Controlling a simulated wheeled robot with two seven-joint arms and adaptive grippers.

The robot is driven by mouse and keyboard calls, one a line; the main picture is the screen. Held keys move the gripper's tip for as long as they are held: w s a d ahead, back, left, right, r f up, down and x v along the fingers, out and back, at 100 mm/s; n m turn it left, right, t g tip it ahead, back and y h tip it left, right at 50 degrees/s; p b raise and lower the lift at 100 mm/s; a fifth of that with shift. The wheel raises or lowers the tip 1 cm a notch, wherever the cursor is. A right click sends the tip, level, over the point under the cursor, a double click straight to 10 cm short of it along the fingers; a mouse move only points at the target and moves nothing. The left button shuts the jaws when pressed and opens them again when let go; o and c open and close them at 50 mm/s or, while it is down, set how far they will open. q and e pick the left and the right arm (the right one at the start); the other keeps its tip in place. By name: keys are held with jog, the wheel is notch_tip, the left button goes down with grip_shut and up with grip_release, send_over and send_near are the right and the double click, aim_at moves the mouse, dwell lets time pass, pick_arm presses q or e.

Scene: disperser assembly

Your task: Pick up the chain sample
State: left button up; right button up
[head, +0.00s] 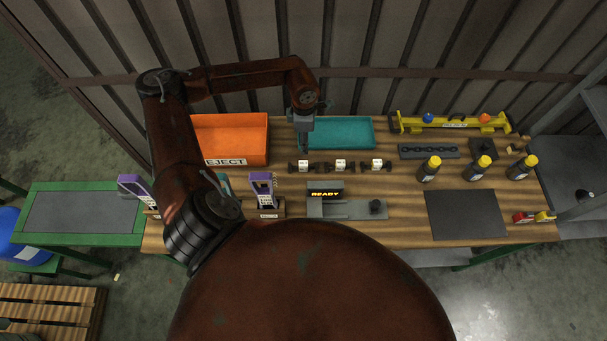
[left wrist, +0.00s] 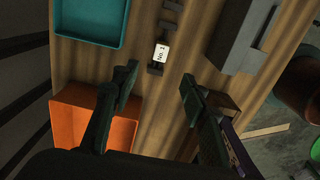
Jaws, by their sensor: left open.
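The left one reads "No. 1" in the left wrist view (left wrist: 161,53). A dark strip with chain-like links (head: 428,151) lies further right; I cannot tell which is the chain sample. My left gripper (head: 303,148) points down above the table, near the left labelled piece. In the left wrist view the gripper (left wrist: 158,92) is open and empty, with the No. 1 piece beyond its fingertips. My right gripper is not in view.
An orange REJECT bin (head: 237,118) and a teal tray (head: 340,121) stand behind. A grey device (head: 345,209) with a "READY" display and purple devices (head: 263,187) are in front. Several yellow-capped bottles, a yellow rack (head: 450,125) and a dark mat (head: 465,214) are right.

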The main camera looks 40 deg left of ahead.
pick_arm(q)
jog(key=b, duration=0.6)
send_over(304, 163)
notch_tip(304, 163, down, 9)
jog(key=shift+w+r, duration=0.1)
jog(key=shift+w, duration=0.05)
jog(key=shift+f, duration=0.9)
notch_tip(304, 163, down, 2)
jog(key=f, duration=0.2)
jog(key=f+p, duration=0.1)
jog(key=f, duration=0.1)
jog(key=shift+s+a+f, duration=0.1)
jog(key=shift+s, duration=0.1)
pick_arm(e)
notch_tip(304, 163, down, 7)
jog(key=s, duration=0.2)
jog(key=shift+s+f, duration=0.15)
pick_arm(q)
jog(key=shift+c, duration=0.7)
grip_shut()
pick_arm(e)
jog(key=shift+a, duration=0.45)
